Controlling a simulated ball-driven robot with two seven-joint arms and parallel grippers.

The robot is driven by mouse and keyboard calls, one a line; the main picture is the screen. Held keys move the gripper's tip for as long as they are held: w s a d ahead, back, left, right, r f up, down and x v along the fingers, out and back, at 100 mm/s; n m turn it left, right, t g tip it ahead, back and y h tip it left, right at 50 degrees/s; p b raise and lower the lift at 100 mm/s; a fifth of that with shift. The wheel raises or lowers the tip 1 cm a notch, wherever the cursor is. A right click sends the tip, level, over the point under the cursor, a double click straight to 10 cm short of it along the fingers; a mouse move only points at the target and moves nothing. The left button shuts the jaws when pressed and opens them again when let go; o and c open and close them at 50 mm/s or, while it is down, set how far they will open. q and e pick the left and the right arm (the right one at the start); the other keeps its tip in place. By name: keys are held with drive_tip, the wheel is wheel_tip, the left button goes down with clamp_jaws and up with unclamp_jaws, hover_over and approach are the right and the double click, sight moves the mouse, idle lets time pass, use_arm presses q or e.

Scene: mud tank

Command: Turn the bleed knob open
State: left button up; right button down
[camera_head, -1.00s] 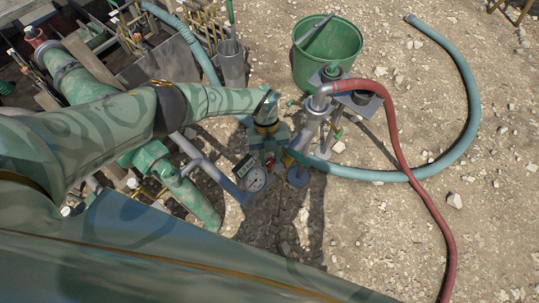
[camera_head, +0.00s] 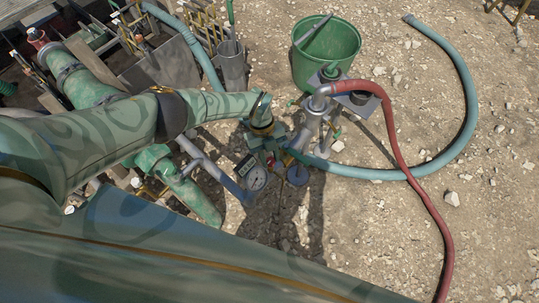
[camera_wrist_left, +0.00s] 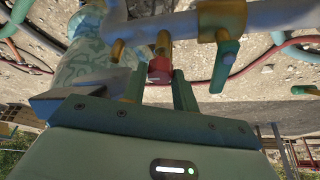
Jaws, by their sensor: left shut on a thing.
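A small red knob (camera_wrist_left: 159,68) sits under a brass fitting (camera_wrist_left: 163,42) on a grey pipe in the left wrist view. I take it to be the bleed knob. My left gripper (camera_wrist_left: 158,80) has its two green fingers on either side of it, shut on it. How far the knob is turned cannot be told. My right gripper is not in view.
A red hose (camera_head: 398,150) and a blue hose (camera_head: 466,85) curve away to the right. A green bucket (camera_head: 345,40) stands behind the pipework. Green pipes (camera_head: 190,190) and a rack of tools lie left. Open stony ground is at right.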

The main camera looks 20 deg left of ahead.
use_arm(q)
drive_tip(key=o, duration=1)
drive_tip(key=shift+c, duration=0.2)
drive_tip(key=shift+f, duration=0.1)
